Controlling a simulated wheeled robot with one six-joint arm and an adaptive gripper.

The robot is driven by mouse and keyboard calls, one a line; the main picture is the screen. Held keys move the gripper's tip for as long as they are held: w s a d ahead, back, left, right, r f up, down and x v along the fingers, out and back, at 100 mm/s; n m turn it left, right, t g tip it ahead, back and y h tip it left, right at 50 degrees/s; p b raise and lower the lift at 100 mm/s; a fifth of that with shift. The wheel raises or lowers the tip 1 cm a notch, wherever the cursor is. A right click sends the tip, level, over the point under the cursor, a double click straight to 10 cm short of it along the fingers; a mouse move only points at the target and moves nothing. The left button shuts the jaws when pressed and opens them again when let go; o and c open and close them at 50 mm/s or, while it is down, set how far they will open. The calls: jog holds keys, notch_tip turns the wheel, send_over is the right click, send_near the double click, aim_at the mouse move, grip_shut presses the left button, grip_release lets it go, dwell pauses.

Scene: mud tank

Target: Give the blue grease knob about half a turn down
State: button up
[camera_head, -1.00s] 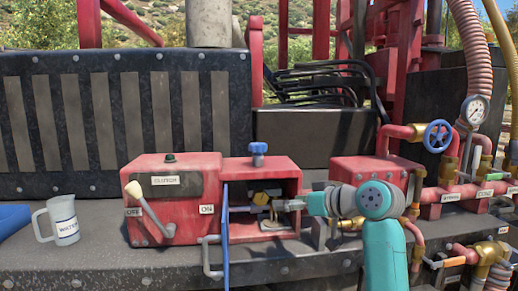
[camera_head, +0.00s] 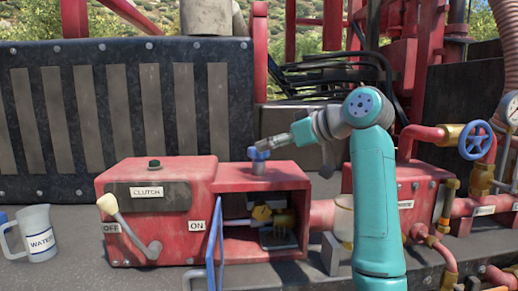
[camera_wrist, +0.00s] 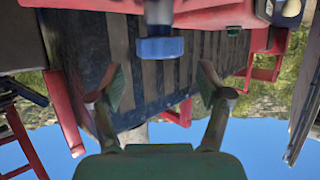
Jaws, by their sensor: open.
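The blue grease knob (camera_head: 258,155) stands upright on a short post on top of the red box (camera_head: 285,172). In the head view my gripper (camera_head: 268,146) reaches in from the right with its tips at the knob; contact cannot be told there. In the wrist view, which is upside down, the blue knob (camera_wrist: 160,47) shows at top centre. My gripper's two fingers (camera_wrist: 160,88) are spread wide apart, with the knob lined up with the gap between them and nothing held.
The red clutch box (camera_head: 160,215) with its white-knobbed lever stands left of the knob. Below the knob is an open compartment with brass fittings (camera_head: 278,218) and a blue-edged open door (camera_head: 214,245). A water jug (camera_head: 38,232) stands at left. Red pipes and a blue handwheel (camera_head: 475,140) are at right.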

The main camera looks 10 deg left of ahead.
aim_at(252, 151)
jog(key=shift+x, duration=2.6)
jog(key=c, duration=1.2)
